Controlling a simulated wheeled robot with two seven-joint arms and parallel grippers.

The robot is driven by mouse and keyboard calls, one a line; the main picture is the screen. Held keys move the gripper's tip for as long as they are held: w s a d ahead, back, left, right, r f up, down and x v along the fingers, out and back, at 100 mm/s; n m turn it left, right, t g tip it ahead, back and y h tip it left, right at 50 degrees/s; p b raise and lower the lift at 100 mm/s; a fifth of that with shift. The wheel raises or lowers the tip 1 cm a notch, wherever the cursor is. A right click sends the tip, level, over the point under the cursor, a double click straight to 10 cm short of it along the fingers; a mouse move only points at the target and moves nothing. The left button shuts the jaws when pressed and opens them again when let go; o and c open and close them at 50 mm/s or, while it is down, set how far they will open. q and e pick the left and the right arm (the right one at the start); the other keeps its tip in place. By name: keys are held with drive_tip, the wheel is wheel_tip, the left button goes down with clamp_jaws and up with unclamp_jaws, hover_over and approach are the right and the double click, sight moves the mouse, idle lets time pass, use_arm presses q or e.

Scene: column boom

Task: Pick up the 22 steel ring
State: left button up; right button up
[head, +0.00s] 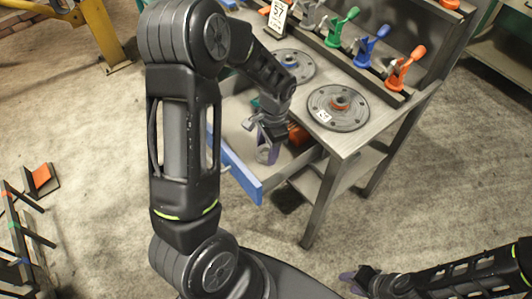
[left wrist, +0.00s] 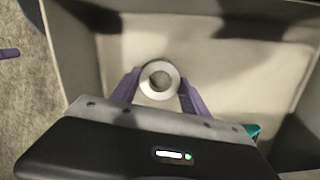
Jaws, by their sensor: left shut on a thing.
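A steel ring (left wrist: 159,65) is between the purple fingers of my left gripper (left wrist: 158,92) in the left wrist view, over the pale floor of an open drawer. My left gripper is shut on it, one finger on each side. In the head view my left gripper (head: 268,146) points down into the drawer, and the ring (head: 263,155) shows small and grey at its fingers. No number is legible on the ring. My right gripper (head: 354,281) is at the bottom of the head view, away from the bench; its finger gap is unclear.
The open drawer (head: 241,176) has a blue front and also holds orange and green things. The bench top (head: 370,143) carries round dark plates (head: 338,108), one with an orange centre. Several coloured clamps (head: 405,68) line its back. A bench leg (head: 322,205) stands right of the drawer.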

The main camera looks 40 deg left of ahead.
sight(267, 152)
use_arm(q)
clamp_jaws()
drive_tip(key=shift+r, duration=0.1)
drive_tip(key=shift+r, duration=0.3)
wheel_tip(267, 152, up, 9)
drive_tip(key=shift+r, duration=0.15)
idle(0.4)
